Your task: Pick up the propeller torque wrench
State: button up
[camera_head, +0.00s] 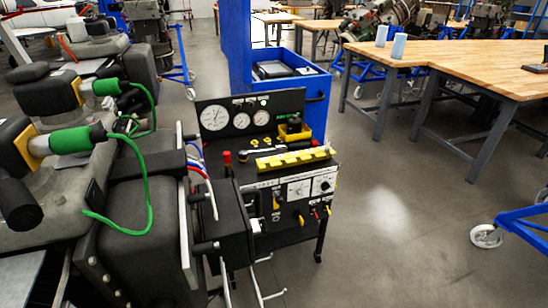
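A slim dark and silver tool that looks like the propeller torque wrench (272,150) lies on the top of the black gauge cart (270,180) in the middle of the view. It lies behind a long yellow notched block (293,159) and in front of a yellow box-like item (294,130). Its far details are too small to make out. No gripper that I can identify shows in the view.
The cart's upright panel carries white dials (215,117). Bulky black and grey machinery with green cylinders (70,140) fills the left side. A blue cabinet (305,90) stands behind the cart. Wooden tables (470,70) stand at right. The floor (400,230) right of the cart is clear.

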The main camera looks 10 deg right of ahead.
aim_at(299, 146)
jog(key=i+l+u, duration=0.1)
jog(key=i+l, duration=0.15)
jog(key=i+l+u, duration=0.1)
jog(key=l, duration=0.35)
jog(key=i+l+u, duration=0.1)
jog(key=i+l, duration=0.2)
jog(key=l+u, duration=0.1)
jog(key=u, duration=0.45)
jog(key=i+l+u, duration=0.15)
jog(key=l+u, duration=0.2)
jog(key=i+l+u, duration=0.1)
jog(key=l+u, duration=0.55)
jog(key=l, duration=0.2)
jog(key=i+l, duration=0.1)
jog(key=l, duration=0.35)
jog(key=i+l, duration=0.15)
jog(key=l, duration=0.35)
jog(key=i+l+u, duration=0.1)
jog(key=l, duration=0.35)
jog(key=i+l, duration=0.15)
jog(key=l, duration=0.35)
